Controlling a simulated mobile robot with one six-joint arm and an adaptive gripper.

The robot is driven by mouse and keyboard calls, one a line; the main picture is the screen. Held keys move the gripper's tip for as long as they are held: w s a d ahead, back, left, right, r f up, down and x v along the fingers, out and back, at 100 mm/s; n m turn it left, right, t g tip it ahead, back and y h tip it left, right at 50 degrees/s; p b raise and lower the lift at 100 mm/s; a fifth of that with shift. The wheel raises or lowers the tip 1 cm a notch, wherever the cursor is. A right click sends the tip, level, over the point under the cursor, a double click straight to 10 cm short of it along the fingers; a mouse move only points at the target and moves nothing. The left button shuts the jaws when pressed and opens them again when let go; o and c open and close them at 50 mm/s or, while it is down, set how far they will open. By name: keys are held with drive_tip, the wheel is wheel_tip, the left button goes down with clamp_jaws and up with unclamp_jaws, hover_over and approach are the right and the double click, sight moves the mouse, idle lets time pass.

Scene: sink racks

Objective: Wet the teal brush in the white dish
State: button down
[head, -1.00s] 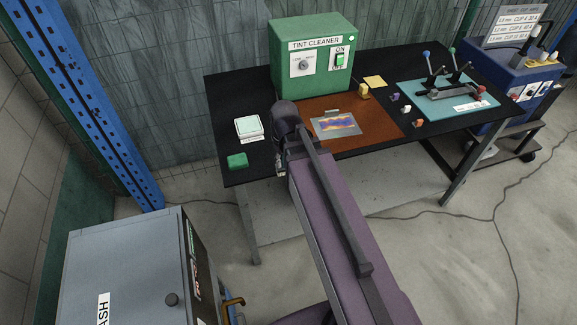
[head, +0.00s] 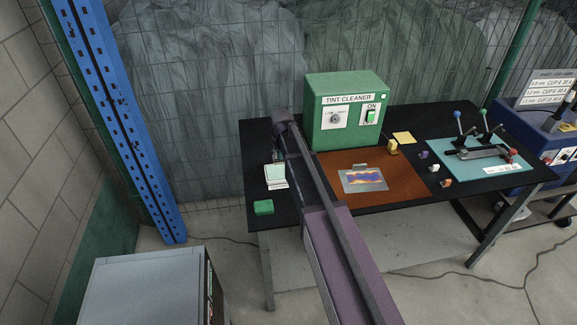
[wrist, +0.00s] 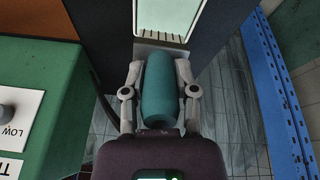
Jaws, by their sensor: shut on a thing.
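The teal brush (wrist: 159,88) is in my gripper (wrist: 159,86); the wrist view shows its rounded handle between both fingers. Its far end is hard to make out. The white dish (wrist: 168,10), with a pale green inside, lies beyond the brush at the top of the wrist view, partly cut off. In the head view the dish (head: 276,173) sits on the black table's left part with a label at its front. My gripper (head: 278,156) is at the dish's back edge there. I cannot tell whether the brush touches the dish.
The green tint cleaner box (head: 346,112) stands right of my gripper. A green block (head: 263,207) lies in front of the dish. A brown mat (head: 400,182) with a colourful sheet (head: 363,180) is to the right. A blue post (head: 118,120) stands left of the table.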

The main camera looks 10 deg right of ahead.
sight(278, 162)
drive_tip(key=shift+w+a+r, duration=0.1)
drive_tip(key=shift+w+a, duration=0.1)
drive_tip(key=shift+w, duration=0.4)
drive_tip(key=shift+w+a+r, duration=0.1)
drive_tip(key=shift+w+a, duration=0.05)
drive_tip(key=shift+w, duration=0.4)
drive_tip(key=shift+f, duration=0.15)
drive_tip(key=shift+f+b, duration=2.85)
drive_tip(key=shift+b, duration=0.1)
drive_tip(key=shift+s+f+b, duration=0.1)
drive_tip(key=shift+f+b, duration=0.45)
drive_tip(key=shift+r, duration=0.15)
idle(0.4)
drive_tip(key=shift+r+p, duration=3.4)
drive_tip(key=shift+p, duration=0.15)
